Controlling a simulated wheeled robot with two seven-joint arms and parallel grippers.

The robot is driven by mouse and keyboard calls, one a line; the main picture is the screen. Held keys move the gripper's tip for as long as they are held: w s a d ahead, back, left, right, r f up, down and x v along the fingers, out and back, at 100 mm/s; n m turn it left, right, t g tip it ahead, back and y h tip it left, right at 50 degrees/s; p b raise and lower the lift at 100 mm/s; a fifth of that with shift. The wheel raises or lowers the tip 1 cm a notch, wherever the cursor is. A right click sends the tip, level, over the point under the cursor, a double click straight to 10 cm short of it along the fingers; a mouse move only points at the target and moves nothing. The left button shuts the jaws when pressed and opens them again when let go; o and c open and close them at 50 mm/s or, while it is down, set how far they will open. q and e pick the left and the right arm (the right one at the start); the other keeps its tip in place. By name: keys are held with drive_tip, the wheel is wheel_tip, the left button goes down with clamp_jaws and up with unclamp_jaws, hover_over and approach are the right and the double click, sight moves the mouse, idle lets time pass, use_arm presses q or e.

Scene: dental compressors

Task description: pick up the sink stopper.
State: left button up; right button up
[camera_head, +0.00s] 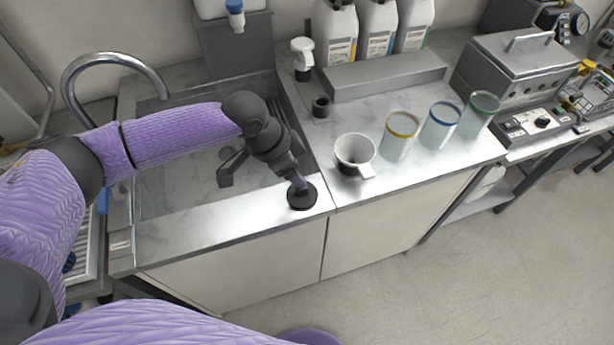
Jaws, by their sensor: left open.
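The sink stopper (302,199) is a small black round piece. It lies flat on the counter strip at the front right corner of the sink. My left gripper (297,181) comes in from the left over the sink, points down and is open. Its fingertips are right over the stopper and hide part of its top. I cannot tell whether they touch it. My right gripper is not in view.
The sink basin (190,180) with a curved faucet (110,60) is at left. A white cup (354,153) stands close right of the stopper. Beyond it are jars with yellow (399,140), blue (440,128) and green (479,115) rims. A small black cylinder (321,107) stands behind.

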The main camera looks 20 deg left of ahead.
sight(299, 190)
use_arm(q)
drive_tip(key=x, duration=0.3)
drive_tip(key=shift+s+b, duration=0.3)
drive_tip(key=shift+b, duration=0.1)
drive_tip(key=f+b, duration=0.1)
drive_tip(key=f, duration=0.1)
drive_tip(key=w+f+b, duration=0.1)
drive_tip(key=f, duration=0.1)
drive_tip(key=shift+f, duration=0.4)
drive_tip(key=shift+d+f, duration=0.15)
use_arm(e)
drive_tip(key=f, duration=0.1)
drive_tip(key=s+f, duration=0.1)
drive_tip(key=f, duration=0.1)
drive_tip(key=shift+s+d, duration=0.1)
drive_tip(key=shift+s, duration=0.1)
use_arm(q)
clamp_jaws()
